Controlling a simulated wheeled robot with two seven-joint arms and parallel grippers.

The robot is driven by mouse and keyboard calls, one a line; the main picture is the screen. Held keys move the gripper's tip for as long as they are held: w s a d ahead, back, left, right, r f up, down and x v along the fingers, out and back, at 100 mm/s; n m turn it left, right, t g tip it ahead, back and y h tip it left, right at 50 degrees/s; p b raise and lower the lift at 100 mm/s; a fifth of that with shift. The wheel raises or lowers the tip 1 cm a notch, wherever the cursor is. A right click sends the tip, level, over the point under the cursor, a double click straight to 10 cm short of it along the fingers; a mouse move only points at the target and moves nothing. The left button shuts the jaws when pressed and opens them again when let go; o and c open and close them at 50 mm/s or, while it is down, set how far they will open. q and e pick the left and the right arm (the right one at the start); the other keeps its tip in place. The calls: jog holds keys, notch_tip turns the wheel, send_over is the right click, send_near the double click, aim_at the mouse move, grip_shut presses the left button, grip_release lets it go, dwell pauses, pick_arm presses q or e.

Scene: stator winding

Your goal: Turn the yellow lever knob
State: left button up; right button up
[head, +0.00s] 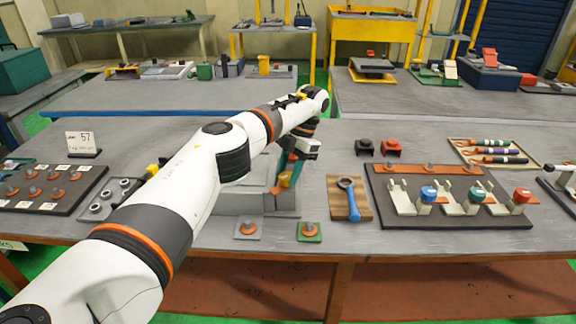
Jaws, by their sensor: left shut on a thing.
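My left arm reaches in from the left across the table. My left gripper (289,170) points down over a grey block-shaped fixture (232,203) near the middle of the table. It is shut on the yellow lever knob (285,179), which shows as a small yellow-orange patch at the fingertips. The arm hides much of the fixture, and the lever's exact angle cannot be told. My right gripper is not in view.
Right of the fixture, a blue-handled wrench (351,205) lies on a wooden board. A dark board (450,218) with several clamps and coloured knobs is farther right. Two small pads (309,232) lie at the front edge. A number card (85,143) stands at left.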

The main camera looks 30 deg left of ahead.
pick_arm(q)
jog(key=m+p, duration=0.1)
jog(key=m+y, duration=0.1)
jog(key=m, duration=0.1)
jog(key=shift+r+m+t+p, duration=0.3)
jog(key=shift+r+t+p, duration=0.05)
jog(key=shift+t, duration=0.05)
jog(key=shift+m+t+y+p, duration=0.5)
jog(key=shift+m+y+p, duration=0.2)
jog(key=shift+m, duration=1.1)
jog(key=shift+f, duration=0.1)
jog(key=o, duration=0.9)
jog(key=shift+o, duration=0.4)
jog(key=shift+s+f, duration=0.1)
jog(key=shift+d, duration=0.1)
